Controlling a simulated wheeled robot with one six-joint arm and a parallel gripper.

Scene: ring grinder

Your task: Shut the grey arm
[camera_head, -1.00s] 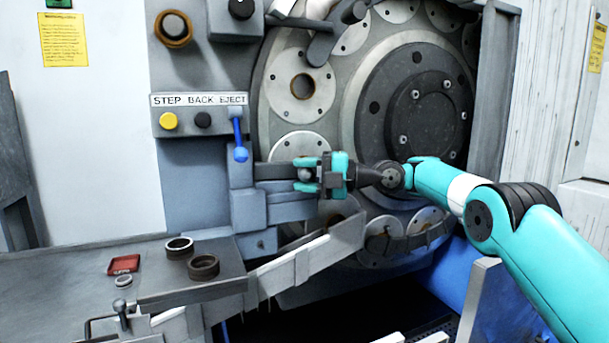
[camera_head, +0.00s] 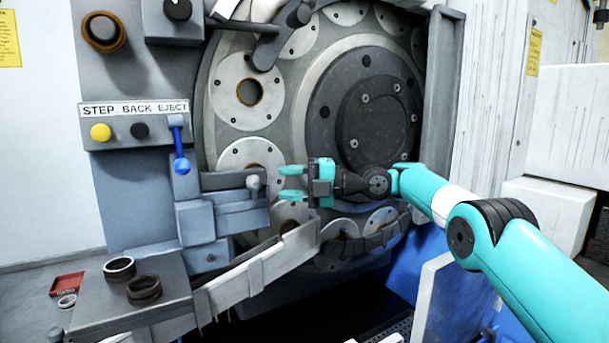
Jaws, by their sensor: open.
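The grey arm (camera_head: 225,181) is a horizontal bar low on the machine's left side, reaching right across the front of the disc. A small light-grey knob (camera_head: 254,183) sits at its right end. My gripper (camera_head: 282,183) is open, with teal fingers pointing left. It is just right of the knob, with a small visible gap between them, and holds nothing. Whether the fingers are level with the knob in depth I cannot tell.
A large round disc (camera_head: 330,120) with circular plates stands behind my gripper. A blue lever (camera_head: 181,160) hangs above the arm's left part. A slanted metal chute (camera_head: 265,268) lies below.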

